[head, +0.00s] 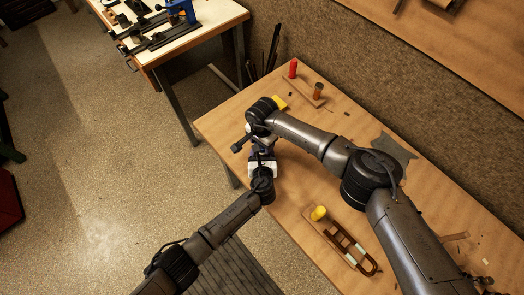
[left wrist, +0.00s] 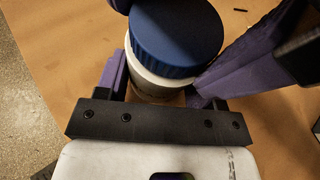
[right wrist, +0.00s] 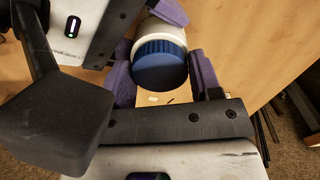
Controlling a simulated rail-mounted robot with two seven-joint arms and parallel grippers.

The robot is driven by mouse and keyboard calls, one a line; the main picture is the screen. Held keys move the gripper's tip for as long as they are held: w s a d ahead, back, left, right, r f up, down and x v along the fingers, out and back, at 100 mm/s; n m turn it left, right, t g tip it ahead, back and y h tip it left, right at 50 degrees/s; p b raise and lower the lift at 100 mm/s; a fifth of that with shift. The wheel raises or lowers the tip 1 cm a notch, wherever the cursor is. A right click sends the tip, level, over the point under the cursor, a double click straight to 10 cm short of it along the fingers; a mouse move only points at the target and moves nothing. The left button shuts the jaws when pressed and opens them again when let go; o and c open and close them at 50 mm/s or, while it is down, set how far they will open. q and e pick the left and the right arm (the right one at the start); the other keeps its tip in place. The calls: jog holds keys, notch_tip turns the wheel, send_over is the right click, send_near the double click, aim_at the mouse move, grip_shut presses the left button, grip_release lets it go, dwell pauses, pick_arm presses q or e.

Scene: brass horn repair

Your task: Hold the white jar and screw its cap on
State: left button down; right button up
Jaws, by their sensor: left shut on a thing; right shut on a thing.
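The white jar (left wrist: 152,86) stands between the purple fingers of my left gripper (left wrist: 160,90), which is shut on its body. The ribbed blue cap (left wrist: 178,38) sits over the jar's mouth, in line with it; no clear gap shows, but I cannot tell how far it is threaded. In the right wrist view the cap (right wrist: 160,66) lies between the fingers of my right gripper (right wrist: 160,78), shut on it, with the white jar (right wrist: 163,28) just beyond. In the head view both grippers meet at the bench's left edge, and the arms mostly hide jar and cap.
The wooden bench (head: 310,190) carries a red cylinder (head: 293,68), an orange-brown cylinder (head: 318,91), a yellow-knobbed block (head: 319,213) and a curved brass slide (head: 352,248). A grey flat piece (head: 395,148) lies near the wall. A second bench (head: 180,40) stands upper left.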

jog(key=shift+m, duration=0.4)
jog(key=o, duration=0.8)
jog(key=shift+o, duration=1.1)
jog(key=shift+r, duration=2.25)
jog(key=shift+o, duration=0.3)
